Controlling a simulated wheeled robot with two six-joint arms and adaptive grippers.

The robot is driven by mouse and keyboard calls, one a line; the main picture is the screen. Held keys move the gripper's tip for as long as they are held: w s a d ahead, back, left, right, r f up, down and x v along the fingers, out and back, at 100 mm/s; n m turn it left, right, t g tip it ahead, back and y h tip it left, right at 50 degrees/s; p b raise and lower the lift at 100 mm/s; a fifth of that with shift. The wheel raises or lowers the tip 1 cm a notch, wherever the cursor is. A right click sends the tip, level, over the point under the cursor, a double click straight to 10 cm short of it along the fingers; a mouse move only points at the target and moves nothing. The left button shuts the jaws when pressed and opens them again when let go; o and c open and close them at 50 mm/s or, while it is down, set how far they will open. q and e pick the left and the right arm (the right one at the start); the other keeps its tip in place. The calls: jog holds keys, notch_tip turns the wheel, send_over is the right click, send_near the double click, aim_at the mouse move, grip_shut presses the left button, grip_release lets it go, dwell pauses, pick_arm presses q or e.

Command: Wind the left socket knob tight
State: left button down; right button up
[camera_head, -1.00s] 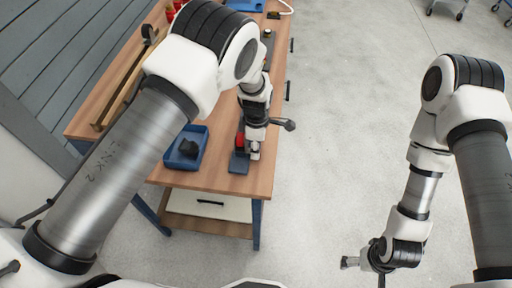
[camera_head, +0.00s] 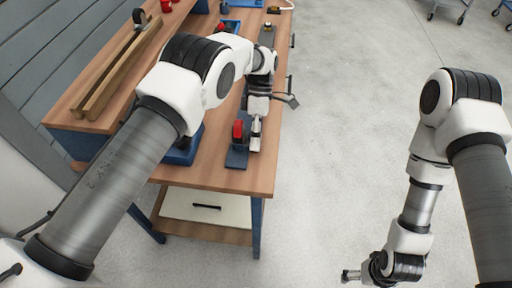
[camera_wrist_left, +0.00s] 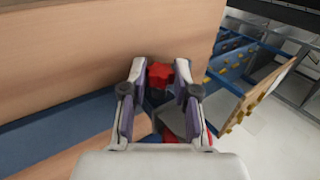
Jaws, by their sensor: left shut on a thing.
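A red star-shaped knob (camera_wrist_left: 160,75) shows in the left wrist view between the two fingertips of my left gripper (camera_wrist_left: 160,82), which is shut on it. In the head view my left gripper (camera_head: 256,138) points down at the near right end of the bench. A red and black part (camera_head: 238,130) stands just left of it on a dark blue plate (camera_head: 237,158). The gripper hides part of this fixture. My right gripper (camera_head: 350,276) hangs over the floor at the bottom, well away from the bench; its jaws are too small to read.
The wooden bench (camera_head: 213,165) runs away from me. A blue tray (camera_head: 181,154) lies left of the fixture, mostly behind my left arm. Wooden rails (camera_head: 112,75) lie along the left edge.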

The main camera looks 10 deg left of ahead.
pick_arm(q)
jog(key=shift+f+g+b, duration=0.35)
jog(key=shift+g+b, duration=0.05)
jog(key=shift+b, duration=0.25)
jog(key=shift+r, duration=0.2)
pick_arm(e)
notch_tip(320, 180, down, 3)
jog(key=shift+r, duration=0.15)
pick_arm(q)
jog(key=c, duration=0.9)
grip_release()
jog(key=shift+w, duration=0.1)
jog(key=shift+o, duration=0.2)
jog(key=shift+r, duration=0.1)
notch_tip(320, 180, up, 10)
